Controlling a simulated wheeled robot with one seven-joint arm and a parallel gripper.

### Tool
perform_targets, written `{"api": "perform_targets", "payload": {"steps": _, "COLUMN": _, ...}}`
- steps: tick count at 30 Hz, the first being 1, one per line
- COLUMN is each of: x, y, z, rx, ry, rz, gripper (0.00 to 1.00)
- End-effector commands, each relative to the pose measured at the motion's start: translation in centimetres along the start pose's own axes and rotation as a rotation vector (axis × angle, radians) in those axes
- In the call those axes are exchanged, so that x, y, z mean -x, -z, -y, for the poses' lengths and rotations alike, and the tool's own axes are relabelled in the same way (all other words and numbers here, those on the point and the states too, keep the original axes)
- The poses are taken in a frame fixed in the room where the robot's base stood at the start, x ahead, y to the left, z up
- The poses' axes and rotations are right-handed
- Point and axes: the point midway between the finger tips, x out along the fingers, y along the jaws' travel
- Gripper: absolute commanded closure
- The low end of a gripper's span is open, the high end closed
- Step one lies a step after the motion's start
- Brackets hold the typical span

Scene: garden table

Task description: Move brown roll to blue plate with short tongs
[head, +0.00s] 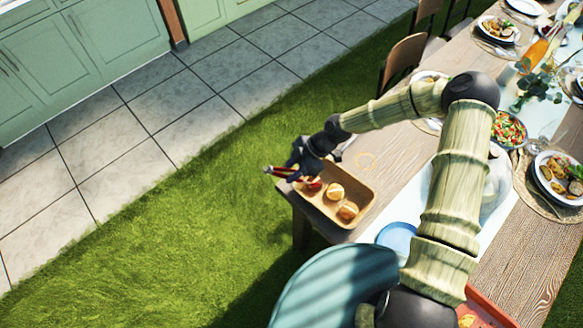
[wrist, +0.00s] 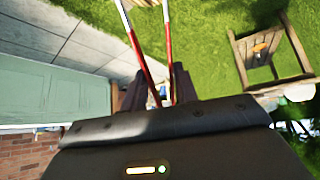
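My gripper (head: 308,163) is at the far left end of the table, over the wooden tray (head: 330,215). It is shut on red-and-silver tongs (head: 279,172); the tongs' two arms (wrist: 135,42) stand apart between my fingers in the wrist view, with nothing seen between them. Two golden-brown rolls (head: 335,191) (head: 348,210) lie in the tray. Something reddish near the tray's left end is partly hidden by my gripper. The blue plate (head: 397,235) is on the table, right of and nearer than the tray, partly covered by my arm.
A salad bowl (head: 508,128), dinner plates (head: 557,177) and a bottle (head: 538,50) stand on the right of the table. An orange tray (head: 490,305) is at the bottom. A teal chair back (head: 330,285) is near the front.

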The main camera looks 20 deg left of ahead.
Motion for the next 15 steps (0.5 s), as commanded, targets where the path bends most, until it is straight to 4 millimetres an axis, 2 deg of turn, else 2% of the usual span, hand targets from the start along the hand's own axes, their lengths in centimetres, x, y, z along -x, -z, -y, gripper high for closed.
{"api": "perform_targets", "payload": {"steps": 6, "x": -1.7, "y": -1.3, "z": 0.1, "rx": 0.0, "ry": 0.0, "rz": 0.0, "gripper": 0.74}}
{"api": "perform_targets", "payload": {"steps": 15, "x": -2.3, "y": -1.8, "z": 0.1, "rx": 0.0, "ry": 0.0, "rz": 0.0, "gripper": 0.74}}
